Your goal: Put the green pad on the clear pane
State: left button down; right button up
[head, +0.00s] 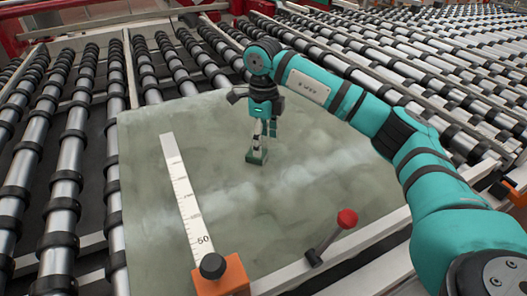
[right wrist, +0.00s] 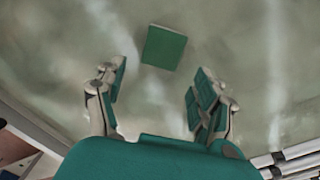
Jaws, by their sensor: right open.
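The green pad (head: 257,157) is a small dark green block that appears to lie flat on the clear pane (head: 320,205), a large cloudy grey-green sheet. In the right wrist view the pad (right wrist: 164,48) shows its whole square top, just beyond my fingertips. My right gripper (head: 267,134) points down above the pane, very close to the pad. In the right wrist view its two fingers (right wrist: 160,72) are spread apart with nothing between them. My left gripper is not in view.
The pane lies over a bed of black and silver rollers (head: 70,150). A white ruler (head: 185,190) marked 50 runs to an orange block (head: 222,277) at the front. A red-knobbed lever (head: 346,219) stands at the front edge. The pane around the pad is clear.

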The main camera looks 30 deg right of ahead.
aim_at(263, 154)
notch_tip(263, 154, up, 8)
jog(key=shift+b, duration=0.4)
jog(key=shift+f, duration=0.15)
